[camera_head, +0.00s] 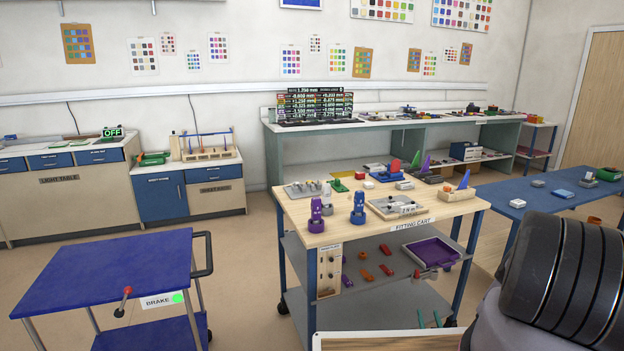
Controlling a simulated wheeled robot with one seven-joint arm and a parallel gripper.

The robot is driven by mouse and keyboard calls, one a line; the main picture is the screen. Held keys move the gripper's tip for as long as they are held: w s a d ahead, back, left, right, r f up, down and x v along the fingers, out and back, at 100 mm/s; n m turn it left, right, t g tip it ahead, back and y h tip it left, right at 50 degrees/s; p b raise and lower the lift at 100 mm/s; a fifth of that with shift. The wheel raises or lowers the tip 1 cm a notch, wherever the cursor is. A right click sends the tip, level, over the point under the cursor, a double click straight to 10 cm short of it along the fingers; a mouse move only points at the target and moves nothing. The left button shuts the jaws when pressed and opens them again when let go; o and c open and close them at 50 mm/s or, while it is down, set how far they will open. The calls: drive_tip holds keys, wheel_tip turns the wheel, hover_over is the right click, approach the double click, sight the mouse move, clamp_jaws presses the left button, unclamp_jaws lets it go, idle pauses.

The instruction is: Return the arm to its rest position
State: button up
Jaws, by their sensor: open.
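Part of my arm (562,275) shows large at the lower right, as a dark ribbed joint and a grey link. It covers part of the blue table behind it. My gripper is not in this view, so its jaws and anything near them are hidden. The rest of the arm is also out of the picture.
The fitting cart (455,209) stands in the middle, with small parts on its top and lower shelf. A blue brake cart (105,270) with an empty top is at the lower left. A blue table (515,198) is at the right. Open floor lies between the carts.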

drive_tip(key=w+a+r+n+y, duration=0.2)
drive_tip(key=w+r+n+y, duration=0.2)
drive_tip(key=r+n, duration=0.3)
drive_tip(key=w+a+r+n+y, duration=0.3)
drive_tip(key=w+r+n+y, duration=0.2)
drive_tip(key=r, duration=0.5)
drive_tip(key=w+a+r+n+y, duration=0.2)
drive_tip(key=w+r+n+y, duration=0.25)
drive_tip(key=r, duration=0.35)
drive_tip(key=s+a+r+n+g+y, duration=0.25)
drive_tip(key=a+r+n+g, duration=0.3)
drive_tip(key=r+n, duration=0.4)
drive_tip(key=s+a+r+n+g+y, duration=0.25)
drive_tip(key=a+r+n+g, duration=0.3)
drive_tip(key=r+n, duration=0.45)
drive_tip(key=s+a+r+n+g+h, duration=0.3)
drive_tip(key=s+r+n, duration=0.5)
drive_tip(key=r, duration=0.1)
drive_tip(key=s+a+r+n+g+h, duration=0.2)
drive_tip(key=s+r+n+g+h, duration=0.1)
drive_tip(key=s+r+n, duration=0.5)
drive_tip(key=s+d+r+n+t+h, duration=0.3)
drive_tip(key=s+r+n+h, duration=0.1)
drive_tip(key=s+n, duration=0.4)
drive_tip(key=s+d+r+n+t+h, duration=0.3)
drive_tip(key=s+d+r+n+h, duration=0.1)
drive_tip(key=s+r+n, duration=0.3)
drive_tip(key=s+n, duration=0.2)
drive_tip(key=s, duration=0.1)
drive_tip(key=shift+r, duration=0.15)
